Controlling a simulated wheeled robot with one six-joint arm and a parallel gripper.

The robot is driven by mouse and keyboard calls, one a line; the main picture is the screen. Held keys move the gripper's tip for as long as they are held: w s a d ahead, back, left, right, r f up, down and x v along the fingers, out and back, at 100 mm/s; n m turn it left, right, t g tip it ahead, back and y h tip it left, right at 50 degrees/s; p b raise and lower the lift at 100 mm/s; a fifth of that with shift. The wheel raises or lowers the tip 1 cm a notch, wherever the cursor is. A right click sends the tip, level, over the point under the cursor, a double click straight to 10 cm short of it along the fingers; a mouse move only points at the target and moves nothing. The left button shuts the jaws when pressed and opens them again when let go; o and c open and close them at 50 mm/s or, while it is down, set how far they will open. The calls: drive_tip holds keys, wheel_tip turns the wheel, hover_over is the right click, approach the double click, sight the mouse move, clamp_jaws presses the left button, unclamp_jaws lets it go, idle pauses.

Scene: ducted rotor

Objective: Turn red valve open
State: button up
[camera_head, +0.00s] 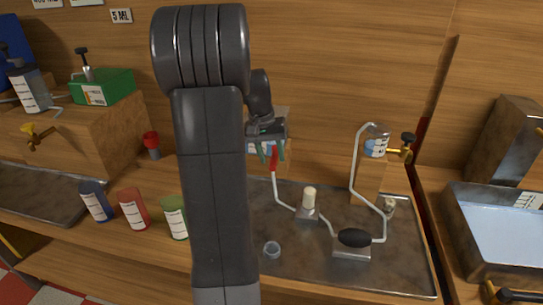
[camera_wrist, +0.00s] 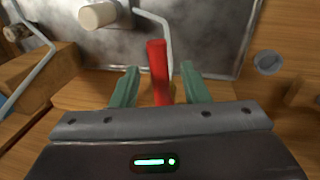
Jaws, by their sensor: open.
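The red valve handle (camera_wrist: 157,62) is a narrow red bar, upright in the wrist view, with its lower part running down toward my gripper. In the head view the handle (camera_head: 274,164) shows just below my gripper, at the top of a thin pale pipe. My gripper (camera_wrist: 158,74) is open, with one green finger on each side of the red handle and visible gaps on both sides. In the head view my gripper (camera_head: 272,156) sits over the handle in front of the wooden back wall. The valve's base is mostly hidden.
The pale pipe (camera_head: 284,206) leads to a white-capped fitting (camera_head: 309,200) and a black-topped unit (camera_head: 353,239) on a metal tray (camera_head: 310,268). A yellow-and-black valve (camera_head: 404,148) stands right. Several bottles, including a red one (camera_head: 133,209), stand left.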

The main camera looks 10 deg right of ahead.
wheel_tip(320, 180, up, 13)
drive_tip(key=a, duration=0.2)
drive_tip(key=shift+w+a+p, duration=0.2)
drive_tip(key=shift+w+p, duration=0.1)
drive_tip(key=shift+w, duration=0.15)
drive_tip(key=shift+f, duration=0.1)
drive_tip(key=d+f, duration=0.1)
drive_tip(key=f, duration=0.8)
drive_tip(key=s+d+f, duration=0.1)
drive_tip(key=f, duration=0.3)
drive_tip(key=shift+d+f+b, duration=0.3)
drive_tip(key=shift+f, duration=0.05)
drive_tip(key=shift+r, duration=0.1)
